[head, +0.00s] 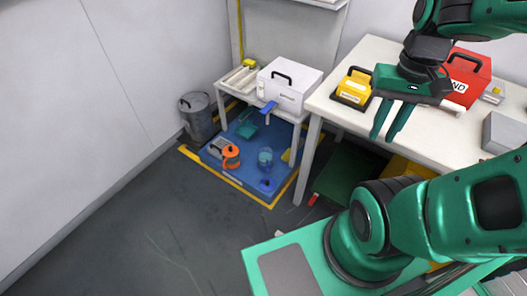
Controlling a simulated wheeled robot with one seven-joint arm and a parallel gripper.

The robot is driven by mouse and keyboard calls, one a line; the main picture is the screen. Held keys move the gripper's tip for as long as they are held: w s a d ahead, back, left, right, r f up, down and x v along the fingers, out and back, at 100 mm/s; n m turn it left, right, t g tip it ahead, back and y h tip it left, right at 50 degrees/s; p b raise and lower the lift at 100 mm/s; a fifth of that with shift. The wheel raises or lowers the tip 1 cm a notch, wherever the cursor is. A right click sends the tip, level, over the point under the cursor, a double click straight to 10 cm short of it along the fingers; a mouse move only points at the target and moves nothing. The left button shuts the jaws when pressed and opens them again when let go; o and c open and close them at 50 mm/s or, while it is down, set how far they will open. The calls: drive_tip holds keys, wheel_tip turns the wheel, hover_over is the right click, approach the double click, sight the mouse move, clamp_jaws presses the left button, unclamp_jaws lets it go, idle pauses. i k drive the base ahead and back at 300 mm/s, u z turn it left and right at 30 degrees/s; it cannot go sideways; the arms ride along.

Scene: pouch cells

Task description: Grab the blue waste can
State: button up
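A small translucent blue can-like container (265,157) stands on the blue mat (238,176) on the floor, below the small white table. It looks like the blue waste can, but it is too small to be sure. A lower blue item (268,185) lies near it at the mat's front corner. My gripper (383,138) points down in front of the large white table at the right, far to the right of the container and higher up. Its two fingers are apart, with nothing visible between them.
An orange item (231,156) sits on the mat. The white table (440,139) holds a yellow case (353,88) and a red box (467,78). The floor at the front left is clear.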

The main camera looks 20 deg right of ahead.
sight(265, 155)
drive_tip(key=u, duration=0.05)
drive_tip(key=i, duration=0.9)
